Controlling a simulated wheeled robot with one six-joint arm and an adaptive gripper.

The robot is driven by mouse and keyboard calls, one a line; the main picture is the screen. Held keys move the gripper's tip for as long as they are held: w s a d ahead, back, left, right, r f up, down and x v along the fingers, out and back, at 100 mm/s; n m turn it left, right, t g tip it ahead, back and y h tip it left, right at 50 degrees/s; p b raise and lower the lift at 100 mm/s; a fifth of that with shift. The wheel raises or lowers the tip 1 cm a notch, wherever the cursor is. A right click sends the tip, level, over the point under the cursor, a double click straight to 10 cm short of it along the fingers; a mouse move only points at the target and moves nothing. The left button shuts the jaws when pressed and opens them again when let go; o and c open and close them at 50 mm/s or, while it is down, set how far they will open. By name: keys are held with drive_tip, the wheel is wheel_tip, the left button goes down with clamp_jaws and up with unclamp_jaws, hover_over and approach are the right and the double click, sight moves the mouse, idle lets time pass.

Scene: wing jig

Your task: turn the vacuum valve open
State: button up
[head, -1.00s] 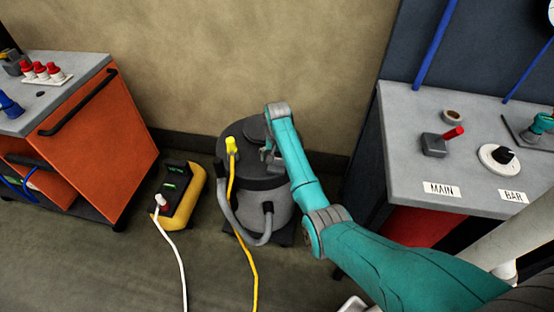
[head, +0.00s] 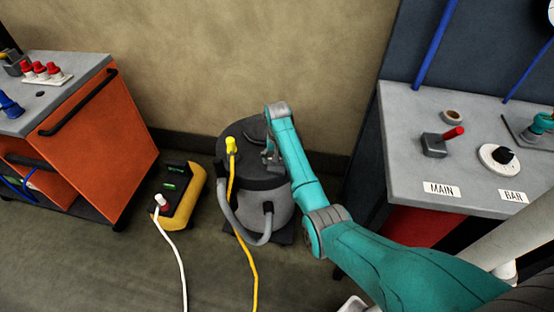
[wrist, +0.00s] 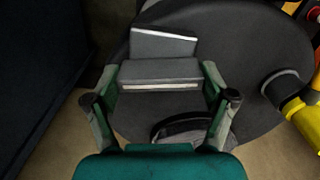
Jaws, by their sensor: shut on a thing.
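My gripper (head: 270,158) reaches down onto the dark lid of the grey vacuum cleaner (head: 241,183). In the wrist view, my two fingers (wrist: 160,76) stand on either side of a grey block (wrist: 160,70) with a pale line along its edge and are shut on it. A second grey slab with a white edge rises just behind the block. The red lever (head: 453,133) on its dark block is on the right bench, behind the MAIN label. A black knob (head: 503,155) on a white disc is near the BAR label. My gripper is far from both.
A yellow plug (head: 231,145) with a yellow cord stands in the vacuum's lid. A yellow-black power box (head: 180,195) with a white cable is to its left. An orange cabinet (head: 95,150) stands at left, the grey bench (head: 400,120) at right. A wall is close behind.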

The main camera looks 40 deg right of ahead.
drive_tip(key=n, duration=0.4)
drive_tip(key=shift+n, duration=0.3)
drive_tip(key=n, duration=0.3)
drive_tip(key=shift+n, duration=0.3)
drive_tip(key=n, duration=0.3)
drive_tip(key=shift+n, duration=2.2)
drive_tip(key=o, duration=1)
wheel_tip(320, 180, up, 12)
